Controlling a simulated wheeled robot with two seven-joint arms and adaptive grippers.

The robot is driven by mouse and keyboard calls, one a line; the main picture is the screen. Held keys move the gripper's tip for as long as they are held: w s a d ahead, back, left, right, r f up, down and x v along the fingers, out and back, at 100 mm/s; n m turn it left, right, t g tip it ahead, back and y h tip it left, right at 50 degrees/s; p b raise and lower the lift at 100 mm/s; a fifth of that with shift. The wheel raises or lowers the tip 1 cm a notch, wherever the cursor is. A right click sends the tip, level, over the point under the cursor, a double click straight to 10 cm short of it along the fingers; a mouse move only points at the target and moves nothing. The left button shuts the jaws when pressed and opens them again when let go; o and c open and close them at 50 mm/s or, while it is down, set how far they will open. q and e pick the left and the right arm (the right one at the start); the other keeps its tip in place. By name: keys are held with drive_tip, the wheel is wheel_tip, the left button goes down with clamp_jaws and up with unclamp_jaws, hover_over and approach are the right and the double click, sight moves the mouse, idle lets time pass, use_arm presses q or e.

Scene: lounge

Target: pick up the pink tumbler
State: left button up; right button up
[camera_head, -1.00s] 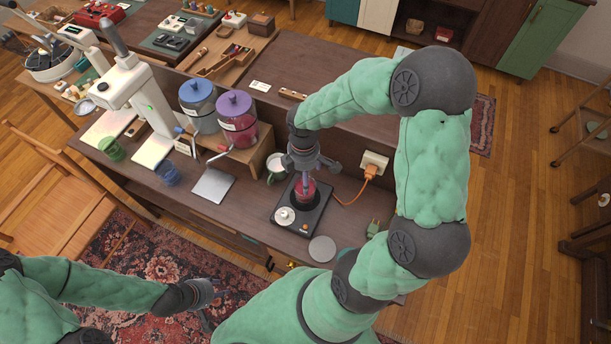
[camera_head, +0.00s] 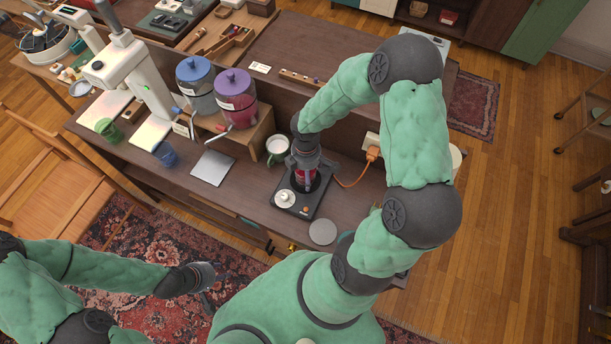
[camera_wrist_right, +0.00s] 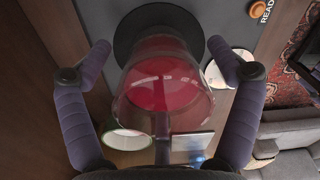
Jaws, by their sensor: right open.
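The pink tumbler (camera_head: 305,175), a see-through red-pink cup, stands on the round dark pad of a black appliance (camera_head: 311,208) on the desk. In the right wrist view the tumbler (camera_wrist_right: 165,88) fills the middle, its wide end toward the camera. My right gripper (camera_wrist_right: 160,48) is open, with one finger on each side of the tumbler and visible gaps between. In the head view my right gripper (camera_head: 306,172) points down over the tumbler and partly hides it. My left gripper (camera_head: 208,276) hangs low at the left, in front of the desk; its fingers are too small to read.
A white and green mug (camera_head: 277,146) stands just left of the tumbler. A white knob (camera_head: 285,197) sits on the appliance. A grey disc (camera_head: 322,232) lies at the front. Two dispensers (camera_head: 236,97) stand on a wooden riser behind. An orange cord (camera_head: 352,184) runs at the right.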

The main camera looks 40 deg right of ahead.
drive_tip(key=shift+f, duration=0.45)
drive_tip(key=c, duration=1.5)
drive_tip(key=shift+r, duration=0.2)
drive_tip(key=shift+r+p, duration=0.4)
drive_tip(key=shift+r, duration=0.8)
drive_tip(key=s+a+r+p, duration=0.2)
drive_tip(key=s+a+r, duration=0.5)
drive_tip(key=s+r, duration=0.3)
drive_tip(key=shift+s+r, duration=0.15)
drive_tip(key=shift+s, duration=0.9)
